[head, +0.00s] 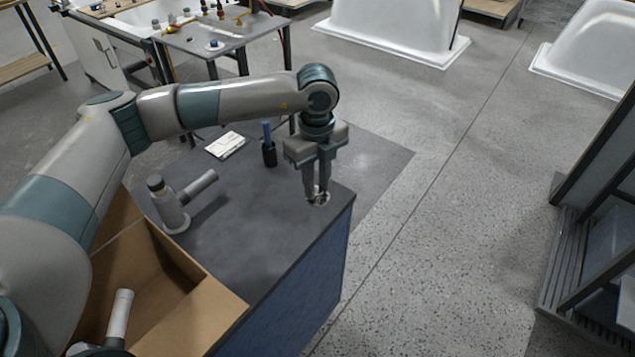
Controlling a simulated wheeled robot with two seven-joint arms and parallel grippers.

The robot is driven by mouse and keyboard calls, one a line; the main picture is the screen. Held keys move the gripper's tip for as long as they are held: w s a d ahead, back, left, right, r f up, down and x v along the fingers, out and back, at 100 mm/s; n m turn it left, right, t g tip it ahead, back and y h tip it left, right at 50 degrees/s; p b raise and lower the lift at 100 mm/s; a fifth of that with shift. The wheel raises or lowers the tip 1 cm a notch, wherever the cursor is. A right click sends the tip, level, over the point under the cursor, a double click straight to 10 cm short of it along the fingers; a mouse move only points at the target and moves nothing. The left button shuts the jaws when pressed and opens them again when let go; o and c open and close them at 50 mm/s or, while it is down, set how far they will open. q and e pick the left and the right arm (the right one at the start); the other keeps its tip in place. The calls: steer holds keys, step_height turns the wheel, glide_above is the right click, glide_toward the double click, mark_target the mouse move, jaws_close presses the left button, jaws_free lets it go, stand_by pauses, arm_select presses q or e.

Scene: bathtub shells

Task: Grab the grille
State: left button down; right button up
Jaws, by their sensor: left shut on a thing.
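The grille (320,199) is a small, light round piece at the right corner of the dark grey counter top. My left gripper (317,196) points straight down over it, with its fingers closed on it. The fingers hide part of the grille. I cannot tell whether it touches the counter or is just above it. My right gripper does not show.
A grey pipe fitting (175,210) stands on the counter, left of the gripper. A dark cup with a blue-handled tool (269,152) and a white card (227,145) lie behind. An open cardboard box (190,318) is at the front left. White tub shells (390,28) stand beyond.

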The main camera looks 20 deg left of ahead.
arm_select(q)
steer(key=s+r, duration=0.1)
steer(key=s, duration=0.1)
steer(key=s+d+r+b, duration=0.1)
steer(key=s, duration=0.1)
steer(key=shift+r, duration=0.3)
stand_by(0.4)
